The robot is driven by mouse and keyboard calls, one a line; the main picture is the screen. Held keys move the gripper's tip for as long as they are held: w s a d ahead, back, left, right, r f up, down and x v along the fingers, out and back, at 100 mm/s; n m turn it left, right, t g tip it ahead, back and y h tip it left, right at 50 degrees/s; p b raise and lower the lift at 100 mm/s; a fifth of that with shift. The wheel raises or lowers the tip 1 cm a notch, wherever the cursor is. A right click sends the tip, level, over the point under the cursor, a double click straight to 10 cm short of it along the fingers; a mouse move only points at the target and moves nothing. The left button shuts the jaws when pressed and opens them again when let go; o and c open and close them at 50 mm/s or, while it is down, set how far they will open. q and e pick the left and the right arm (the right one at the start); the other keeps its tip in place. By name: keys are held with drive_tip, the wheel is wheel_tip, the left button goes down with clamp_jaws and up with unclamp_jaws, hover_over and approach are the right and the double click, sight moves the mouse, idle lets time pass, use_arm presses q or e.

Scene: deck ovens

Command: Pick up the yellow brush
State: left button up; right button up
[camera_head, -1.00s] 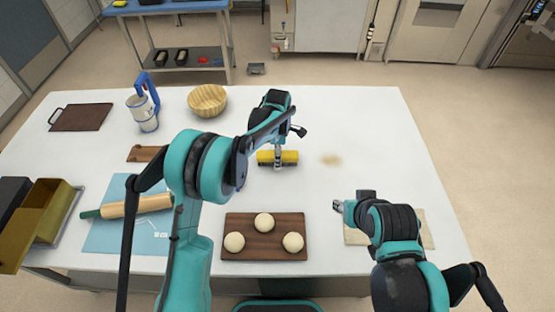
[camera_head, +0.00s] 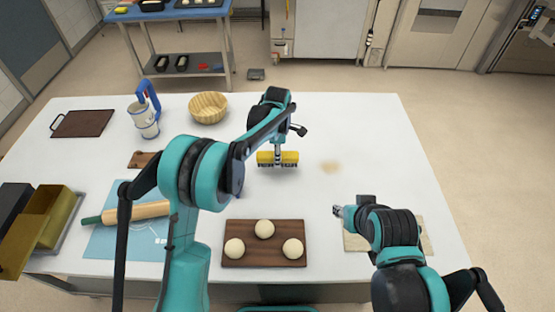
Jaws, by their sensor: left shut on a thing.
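The yellow brush (camera_head: 290,157) is near the middle of the white table, with its dark bristles showing along its lower edge. My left gripper (camera_head: 278,154) reaches down to it from above and is shut on it. The gripper hides part of the brush's middle. A small gap under the bristles suggests the brush is just off the table, but the height is hard to tell. My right gripper (camera_head: 338,210) hovers over the right side of the table, away from the brush. Its fingers are too small to tell whether they are open.
A pale floury patch (camera_head: 331,167) lies right of the brush. A brown board (camera_head: 263,256) with dough balls is in front. A wooden bowl (camera_head: 208,107) and a blue-handled jug (camera_head: 144,118) stand behind left. A rolling pin (camera_head: 150,210) lies on a blue mat (camera_head: 105,243) at left.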

use_arm(q)
drive_tip(key=s+d+r+p, duration=0.2)
drive_tip(key=d+r, duration=0.5)
drive_tip(key=d, duration=0.4)
drive_tip(key=shift+s+d+r, duration=0.2)
drive_tip(key=shift+r, duration=0.1)
